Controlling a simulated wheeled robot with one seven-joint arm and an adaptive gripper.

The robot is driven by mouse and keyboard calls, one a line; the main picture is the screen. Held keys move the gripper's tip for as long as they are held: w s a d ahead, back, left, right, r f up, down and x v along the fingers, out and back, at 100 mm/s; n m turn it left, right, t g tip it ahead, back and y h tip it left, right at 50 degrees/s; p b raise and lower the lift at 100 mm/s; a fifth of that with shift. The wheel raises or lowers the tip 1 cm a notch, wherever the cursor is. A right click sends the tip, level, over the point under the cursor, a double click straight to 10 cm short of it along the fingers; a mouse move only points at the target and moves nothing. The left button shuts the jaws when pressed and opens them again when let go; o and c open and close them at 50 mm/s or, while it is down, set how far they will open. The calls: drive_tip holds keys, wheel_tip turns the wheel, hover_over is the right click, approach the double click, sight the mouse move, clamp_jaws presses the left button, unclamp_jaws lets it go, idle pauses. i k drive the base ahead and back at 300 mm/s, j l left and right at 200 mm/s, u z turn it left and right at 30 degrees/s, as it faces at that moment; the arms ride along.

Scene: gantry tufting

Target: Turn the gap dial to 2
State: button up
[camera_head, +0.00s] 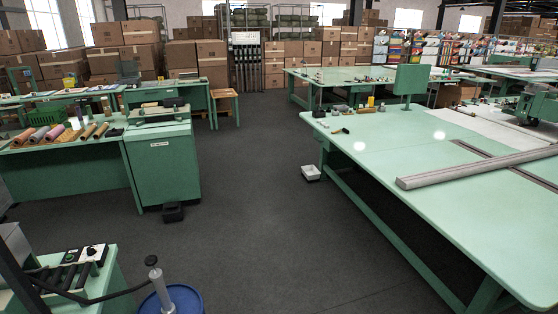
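A small white panel with a dark round knob (91,251) stands on the green bench at the bottom left; it may be the gap dial. Its marks are too small to read, so I cannot tell its setting. A black box with a green button (70,257) sits just left of it. Dark rollers (65,277) lie in front of these. My gripper is not in view, and nothing is seen touching the knob.
A blue drum (185,300) with a grey upright rod and a black hose stands right of that bench. A green cabinet (163,168) stands beyond. A long green table (400,160) fills the right. A white box (310,173) lies on the floor. The middle aisle (250,220) is clear.

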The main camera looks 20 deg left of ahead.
sight(91, 250)
drive_tip(key=i+l+u, duration=0.1)
drive_tip(key=i+u, duration=0.2)
drive_tip(key=i, duration=0.2)
drive_tip(key=i+l+u, duration=0.3)
drive_tip(key=i, duration=0.2)
drive_tip(key=i+j+u, duration=0.2)
drive_tip(key=i+u, duration=0.25)
drive_tip(key=i, duration=0.2)
drive_tip(key=i+u, duration=0.45)
drive_tip(key=i, duration=0.2)
drive_tip(key=i+l+u, duration=0.2)
drive_tip(key=i+u, duration=0.25)
drive_tip(key=i, duration=0.15)
drive_tip(key=i+j+u, duration=0.1)
drive_tip(key=i+u, duration=0.55)
drive_tip(key=u, duration=0.15)
drive_tip(key=i+u, duration=0.4)
drive_tip(key=i+l+u, duration=0.25)
drive_tip(key=u, duration=0.15)
